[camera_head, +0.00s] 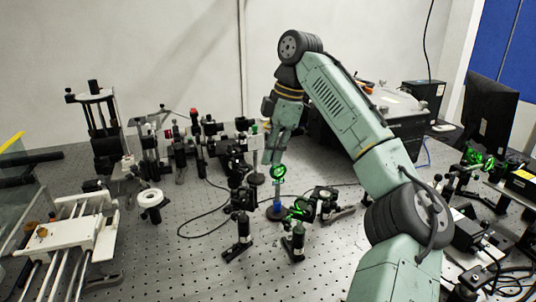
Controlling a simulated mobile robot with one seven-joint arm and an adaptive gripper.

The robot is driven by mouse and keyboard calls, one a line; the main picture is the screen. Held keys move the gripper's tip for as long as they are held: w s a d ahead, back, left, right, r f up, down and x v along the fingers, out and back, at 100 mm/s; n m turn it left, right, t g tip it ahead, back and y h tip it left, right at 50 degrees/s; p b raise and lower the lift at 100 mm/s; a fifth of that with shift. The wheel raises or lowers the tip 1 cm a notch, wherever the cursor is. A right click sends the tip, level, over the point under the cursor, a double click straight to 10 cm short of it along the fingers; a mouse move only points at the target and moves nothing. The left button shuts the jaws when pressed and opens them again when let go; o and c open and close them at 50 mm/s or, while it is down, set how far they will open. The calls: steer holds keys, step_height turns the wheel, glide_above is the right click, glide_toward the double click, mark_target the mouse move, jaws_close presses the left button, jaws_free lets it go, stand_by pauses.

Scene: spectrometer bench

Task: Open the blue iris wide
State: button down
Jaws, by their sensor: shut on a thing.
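A small ring-shaped mount with a bright green rim (279,171) stands upright on a thin post with a blue section (277,206), on a dark round base in the middle of the bench. I take it to be the blue iris; only its post looks blue. My gripper (272,158) reaches down from above, its fingertips at the top of this ring. It is shut on a small part there, most likely the iris lever. The fingers hide that part, and the size of the iris opening is too small to tell.
Black optic mounts on posts (243,236) and green-lit mounts (298,211) stand close in front. More optics crowd the left and behind. A white rail stage (68,236) is at the left. A dark monitor (488,112) stands at the right. A black cable loops across the perforated bench.

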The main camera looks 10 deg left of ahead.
steer(key=d+g+y, duration=0.1)
steer(key=y, duration=0.1)
steer(key=w+d+g+y, duration=0.1)
steer(key=shift+w+r+g+y, duration=0.1)
steer(key=shift+w+g+y, duration=0.1)
steer(key=shift+g+y, duration=0.15)
steer(key=shift+w+d+f+g+y, duration=0.1)
steer(key=shift+w+d+g+y, duration=0.2)
steer(key=shift+y, duration=0.35)
steer(key=shift+w+d+f+g+y, duration=0.1)
steer(key=shift+d+g+y, duration=0.25)
steer(key=shift+y, duration=0.3)
steer(key=shift+w+d+f+g+y, duration=0.1)
steer(key=shift+w+d+g+y, duration=0.1)
steer(key=shift+g+y, duration=0.35)
steer(key=c, duration=1.6)
jaws_free()
steer(key=shift+c, duration=0.2)
